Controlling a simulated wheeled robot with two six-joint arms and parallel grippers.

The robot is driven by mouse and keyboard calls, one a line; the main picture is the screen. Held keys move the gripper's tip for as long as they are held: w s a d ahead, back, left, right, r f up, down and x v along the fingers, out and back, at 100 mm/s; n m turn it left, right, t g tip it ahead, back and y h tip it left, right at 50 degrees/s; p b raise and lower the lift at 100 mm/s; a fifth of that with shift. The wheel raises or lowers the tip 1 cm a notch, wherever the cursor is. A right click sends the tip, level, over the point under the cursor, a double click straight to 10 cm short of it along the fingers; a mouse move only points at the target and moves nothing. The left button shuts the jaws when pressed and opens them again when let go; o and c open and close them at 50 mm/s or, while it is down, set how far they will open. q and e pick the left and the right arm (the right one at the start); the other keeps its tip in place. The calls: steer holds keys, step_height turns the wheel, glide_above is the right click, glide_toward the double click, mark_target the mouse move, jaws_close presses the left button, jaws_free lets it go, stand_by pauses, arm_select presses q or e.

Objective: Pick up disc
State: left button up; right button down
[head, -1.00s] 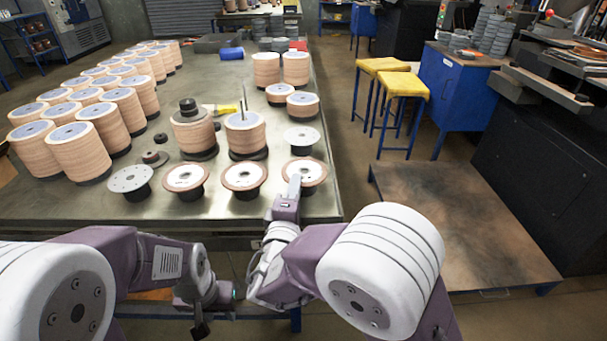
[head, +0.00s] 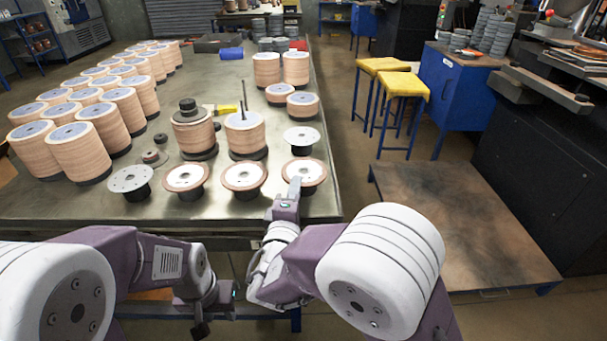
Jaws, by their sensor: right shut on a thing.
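Several single flap discs with white centres and tan rims sit on dark round stands in a row near the table's front edge. The rightmost disc (head: 309,169) is at my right gripper (head: 294,187), which is shut on its near left edge. The disc still appears level over its stand; I cannot tell whether it is lifted. Two more discs, the middle one (head: 243,175) and the left one (head: 186,176), lie to its left. My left gripper (head: 199,327) hangs low in front of the table, away from the discs; its fingers are too unclear to judge.
Bare plates on stands are at the front left (head: 130,179) and behind the rightmost disc (head: 301,137). Tall disc stacks (head: 79,150) fill the table's left side. Two stacks with spindles (head: 245,134) stand behind the row. A low brown platform (head: 456,220) is right of the table (head: 225,95).

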mark_target(297, 174)
steer(key=shift+r, duration=0.1)
stand_by(0.8)
steer(key=s+d+r+p, duration=0.2)
steer(key=s+d+r, duration=0.3)
steer(key=s+r, duration=0.5)
steer(key=shift+s+r+p, duration=0.3)
steer(key=shift+r+p, duration=0.1)
steer(key=shift+r, duration=0.1)
